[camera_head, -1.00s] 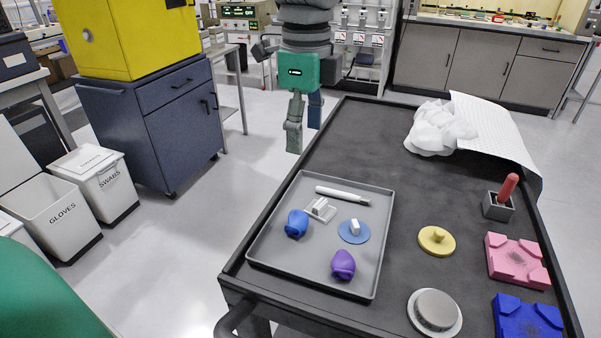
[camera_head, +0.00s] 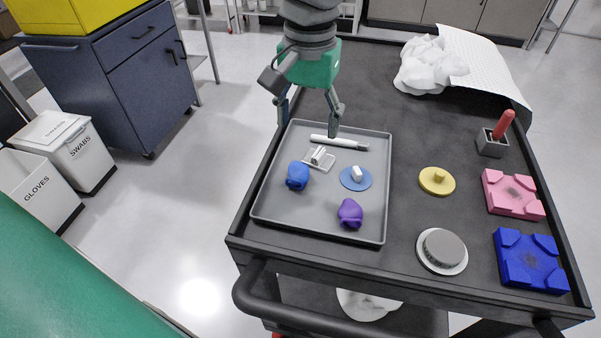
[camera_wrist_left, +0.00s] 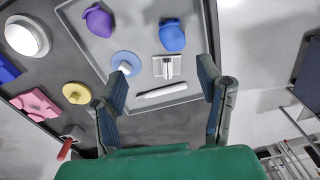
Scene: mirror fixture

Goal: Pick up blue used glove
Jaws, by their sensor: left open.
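A crumpled blue glove (camera_head: 298,175) lies in the left part of the grey tray (camera_head: 262,205) on the black cart. In the left wrist view the blue glove (camera_wrist_left: 172,36) is near the top centre, beyond the fingertips. My left gripper (camera_head: 309,120) hangs over the far edge of the tray, fingers apart and pointing down, with nothing between them. In the left wrist view its two fingers (camera_wrist_left: 160,90) are spread wide, short of the glove. My right gripper is not in either view.
The tray also holds a purple crumpled glove (camera_head: 350,213), a blue disc (camera_head: 356,178), a small white holder (camera_head: 318,159) and a white pen-like stick (camera_head: 339,142). Right of it are a yellow knob (camera_head: 437,181), a grey round piece (camera_head: 442,251) and pink (camera_head: 513,194) and blue blocks (camera_head: 530,261). A GLOVES bin (camera_head: 38,190) stands left.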

